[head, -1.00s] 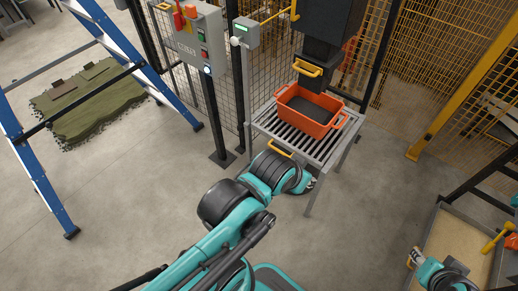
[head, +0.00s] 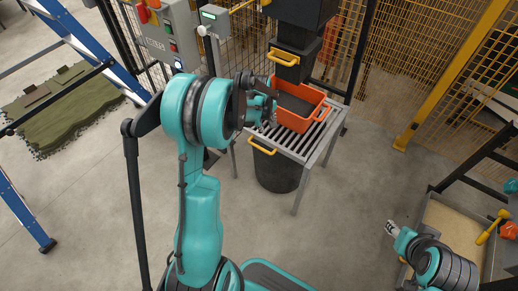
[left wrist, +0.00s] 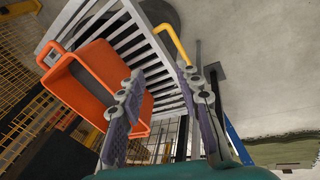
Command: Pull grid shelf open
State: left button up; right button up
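The grid shelf (head: 310,150) is a grey slatted metal rack on legs, with a yellow handle (head: 262,146) on its near left edge. In the left wrist view the slats (left wrist: 150,65) and handle (left wrist: 172,43) lie beyond my fingers. An orange tub (head: 301,122) with dark contents sits on the slats. My left gripper (head: 264,107) is above the shelf's left side, beside the tub and up from the handle. In the left wrist view its two fingers (left wrist: 163,112) are spread with nothing between them. My right gripper (head: 391,229) is low at the right, away from the shelf.
A dark bucket (head: 277,171) stands under the shelf. A dark chute with a yellow handle (head: 284,57) hangs above the tub. A control box (head: 167,32), mesh fence and blue ladder (head: 78,45) are at the left. A sand tray (head: 452,228) is at the right.

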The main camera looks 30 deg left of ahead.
aim_at(259, 147)
pick_arm(q)
jog(key=w+a+f+n+b, duration=0.1)
jog(key=a+f, duration=0.1)
jog(key=f, duration=0.5)
jog(key=w+a+f+n+b, duration=0.1)
jog(key=f+b, duration=0.1)
jog(key=f, duration=0.6)
jog(key=w+a+f+n+g+b, duration=0.1)
jog(key=a+f+n, duration=0.1)
jog(key=f, duration=0.5)
jog(key=shift+w+a+f+b, duration=0.2)
jog(key=shift+w+a+b, duration=0.15)
jog(key=shift+w, duration=0.05)
grip_shut()
